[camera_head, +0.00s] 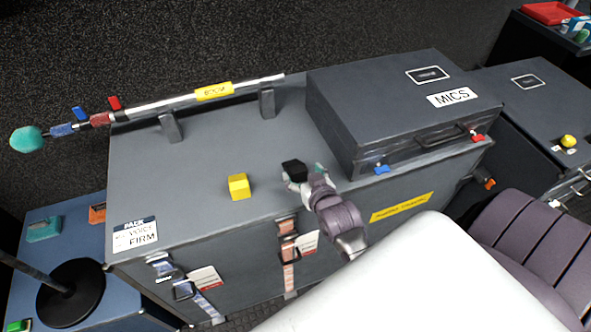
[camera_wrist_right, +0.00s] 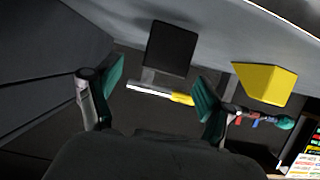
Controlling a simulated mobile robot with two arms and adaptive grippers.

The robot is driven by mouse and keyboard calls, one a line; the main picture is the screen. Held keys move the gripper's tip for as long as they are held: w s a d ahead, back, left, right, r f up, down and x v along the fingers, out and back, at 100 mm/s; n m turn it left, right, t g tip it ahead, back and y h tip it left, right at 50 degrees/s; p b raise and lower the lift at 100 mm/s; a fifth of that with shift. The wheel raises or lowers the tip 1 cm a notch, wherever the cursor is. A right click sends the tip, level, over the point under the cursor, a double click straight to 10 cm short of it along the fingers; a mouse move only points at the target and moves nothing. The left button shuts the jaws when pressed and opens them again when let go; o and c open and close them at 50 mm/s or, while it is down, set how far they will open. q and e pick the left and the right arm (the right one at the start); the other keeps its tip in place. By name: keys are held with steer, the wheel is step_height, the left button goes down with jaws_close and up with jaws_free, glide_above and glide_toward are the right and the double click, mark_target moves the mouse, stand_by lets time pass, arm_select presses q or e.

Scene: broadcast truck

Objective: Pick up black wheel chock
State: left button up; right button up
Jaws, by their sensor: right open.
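The black wheel chock (camera_head: 294,169) sits on the grey case top, left of the MICS case. In the right wrist view the black chock (camera_wrist_right: 170,48) appears as a dark block beyond the fingertips, roughly between them in width. My right gripper (camera_head: 303,175) is beside the chock in the head view, with its fingers partly overlapping it. In the right wrist view my right gripper (camera_wrist_right: 156,88) is open, its green-padded fingers wide apart with nothing held between them. Whether a finger touches the chock cannot be told. My left gripper is not in view.
A yellow chock (camera_head: 238,187) stands left of the black one. The MICS case (camera_head: 385,110) rises close on the right. A boom pole (camera_head: 205,94) lies on holders along the back edge. Case top between them is clear.

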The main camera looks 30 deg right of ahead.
mark_target(297, 167)
steer(key=x, duration=0.5)
steer(key=shift+w+a+r, duration=0.15)
steer(key=shift+r, duration=0.05)
steer(key=c, duration=1.3)
steer(key=shift+r, duration=0.1)
